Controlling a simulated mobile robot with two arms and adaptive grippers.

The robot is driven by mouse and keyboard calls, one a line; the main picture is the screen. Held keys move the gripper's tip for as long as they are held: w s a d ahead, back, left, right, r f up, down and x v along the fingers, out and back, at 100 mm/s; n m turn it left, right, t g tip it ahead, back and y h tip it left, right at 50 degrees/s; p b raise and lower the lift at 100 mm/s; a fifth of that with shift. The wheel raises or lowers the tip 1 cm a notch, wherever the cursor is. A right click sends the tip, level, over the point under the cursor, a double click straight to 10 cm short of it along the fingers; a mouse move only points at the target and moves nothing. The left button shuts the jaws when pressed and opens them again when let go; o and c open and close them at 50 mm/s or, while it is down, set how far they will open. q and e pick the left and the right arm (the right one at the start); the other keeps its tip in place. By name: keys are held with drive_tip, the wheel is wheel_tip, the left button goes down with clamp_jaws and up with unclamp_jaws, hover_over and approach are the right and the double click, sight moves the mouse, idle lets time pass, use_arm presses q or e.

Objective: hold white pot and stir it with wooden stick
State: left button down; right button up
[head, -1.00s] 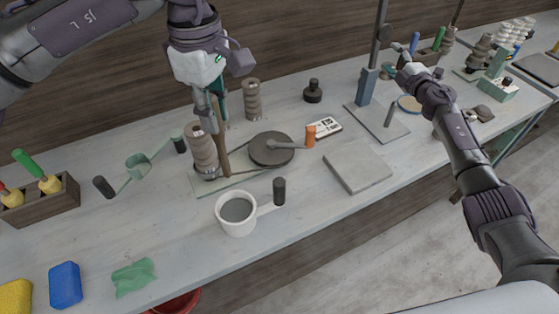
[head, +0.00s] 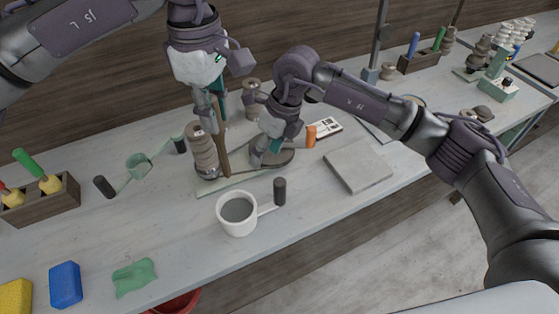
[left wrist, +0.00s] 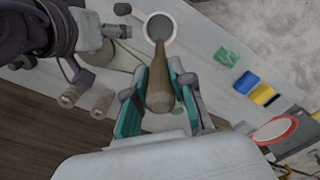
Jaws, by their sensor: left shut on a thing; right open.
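The white pot (head: 238,228) stands upright on the bench, with grey contents and a black-gripped handle (head: 280,191) pointing right. My left gripper (head: 217,104) is shut on the wooden stick (head: 224,155), which hangs down behind the pot, apart from it in the head view. In the left wrist view the stick (left wrist: 160,82) sits between the fingers, and the white pot (left wrist: 160,27) shows beyond its far end. My right gripper (head: 268,155) is open over the dark round disc, behind the pot's handle and not touching it.
A ribbed grey spool (head: 204,150) stands beside the stick. A grey slab (head: 357,168) lies right of the pot. An orange cylinder (head: 311,136) stands behind. A green cloth (head: 134,277) and blue sponge (head: 65,284) lie front left.

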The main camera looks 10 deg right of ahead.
sight(280, 193)
drive_tip(key=s+d+h, duration=0.1)
drive_tip(key=s+d+n+h, duration=0.1)
drive_tip(key=shift+s+f+n+h, duration=0.25)
drive_tip(key=shift+f+n+h, duration=0.05)
drive_tip(key=shift+f+h, duration=0.1)
drive_tip(key=shift+s+d+f+h, duration=0.15)
drive_tip(key=shift+s+d+h, duration=0.05)
drive_tip(key=shift+h, duration=0.1)
drive_tip(key=shift+d+f, duration=0.1)
drive_tip(key=shift+f, duration=0.25)
wheel_tip(280, 193, down, 11)
drive_tip(key=shift+f, duration=0.1)
drive_tip(key=shift+c, duration=0.2)
clamp_jaws()
